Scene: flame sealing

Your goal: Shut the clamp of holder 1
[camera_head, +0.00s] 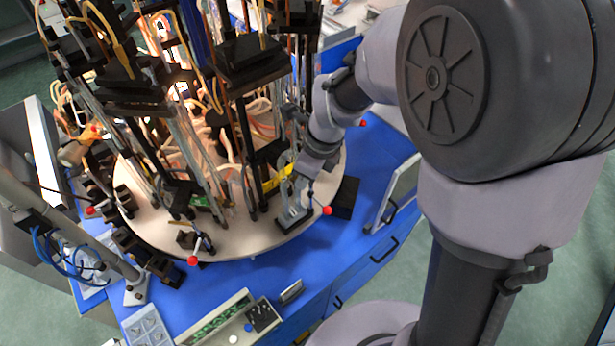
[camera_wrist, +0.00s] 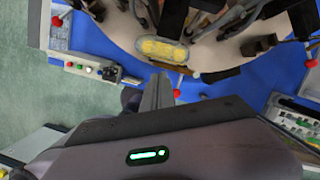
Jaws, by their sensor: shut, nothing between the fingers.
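My gripper (camera_wrist: 160,80) is shut and empty in the wrist view, its fingers pointing at the rim of the round table (camera_wrist: 118,28). A red ball-ended lever (camera_wrist: 176,93) is right beside the fingers; I cannot tell whether they touch. In the head view a red-ended lever (camera_head: 326,210) sticks out at the front right rim, next to a grey holder base (camera_head: 293,212) below my wrist. Other red-ended levers (camera_head: 193,260) stand around the rim. No holder number is readable, so I cannot tell which is holder 1 or how its clamp stands.
The round table (camera_head: 250,240) is crowded with upright black and metal holders, hoses and tubes. It stands on a blue bench (camera_head: 345,250). A yellow part (camera_wrist: 162,50) lies near the rim. A control panel (camera_head: 225,322) is at the front edge. Green floor is free on the right.

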